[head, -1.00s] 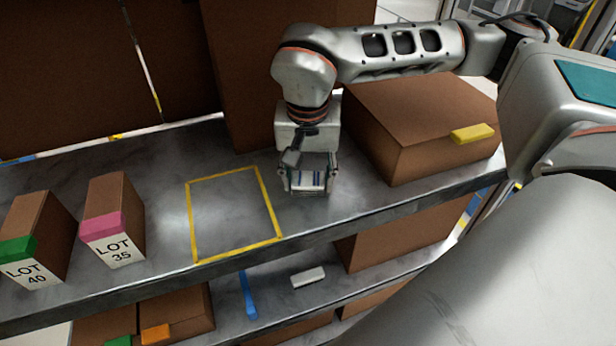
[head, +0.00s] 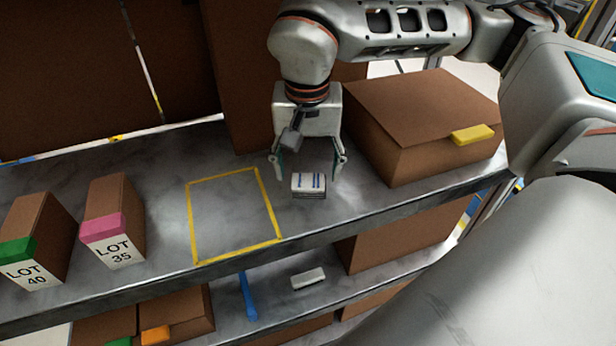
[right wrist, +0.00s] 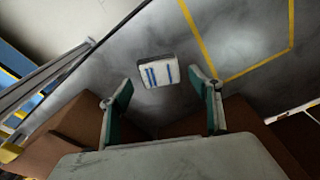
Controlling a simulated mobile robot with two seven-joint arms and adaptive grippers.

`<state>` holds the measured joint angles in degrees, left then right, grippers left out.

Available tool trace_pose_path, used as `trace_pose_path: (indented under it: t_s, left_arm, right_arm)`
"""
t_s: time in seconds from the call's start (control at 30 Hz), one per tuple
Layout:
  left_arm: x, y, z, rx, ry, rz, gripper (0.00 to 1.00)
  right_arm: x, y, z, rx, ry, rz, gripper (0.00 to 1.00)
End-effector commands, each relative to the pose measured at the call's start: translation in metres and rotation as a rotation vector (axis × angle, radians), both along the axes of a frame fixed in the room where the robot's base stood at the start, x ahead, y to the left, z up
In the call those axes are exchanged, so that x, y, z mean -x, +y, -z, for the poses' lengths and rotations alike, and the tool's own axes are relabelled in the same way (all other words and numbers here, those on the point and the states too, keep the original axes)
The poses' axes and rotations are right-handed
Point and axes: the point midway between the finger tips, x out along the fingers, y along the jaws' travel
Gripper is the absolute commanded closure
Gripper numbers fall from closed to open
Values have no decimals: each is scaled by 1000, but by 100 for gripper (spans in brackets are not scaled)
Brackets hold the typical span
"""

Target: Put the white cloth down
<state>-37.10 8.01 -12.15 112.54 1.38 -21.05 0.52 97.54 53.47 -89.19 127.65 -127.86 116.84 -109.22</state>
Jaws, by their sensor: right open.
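The white cloth (head: 308,185) is a small folded pad with blue stripes. It lies on the grey upper shelf (head: 160,160), to the right of the yellow taped outline (head: 272,212) and outside it. It also shows in the right wrist view (right wrist: 157,71), beyond the fingertips and apart from them. My right gripper (head: 308,168) is open and empty just above and behind the cloth. In the right wrist view its green-padded fingers (right wrist: 163,88) stand wide apart. My left gripper is not in view.
A large brown box (head: 420,125) with a yellow tag stands right of the gripper. Two small boxes, LOT 35 (head: 122,215) and LOT 40 (head: 42,235), stand at the left. The taped area is empty. The lower shelf holds a white block (head: 308,278) and a blue strip (head: 248,295).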

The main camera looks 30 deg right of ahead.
Motion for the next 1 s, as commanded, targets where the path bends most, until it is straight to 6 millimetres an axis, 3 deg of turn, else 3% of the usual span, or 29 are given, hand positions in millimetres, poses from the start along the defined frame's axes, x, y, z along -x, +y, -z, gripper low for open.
trace_pose_path:
  t_s: [0.2,0.4,1.0]
  left_arm:
    - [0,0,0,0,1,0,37]
    - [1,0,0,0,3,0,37]
    - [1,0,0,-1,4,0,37]
  right_arm:
    - [3,4,-47,0,-6,1,37]
    - [7,5,-74,0,-2,1,37]
    - [8,6,-82,0,0,0,37]
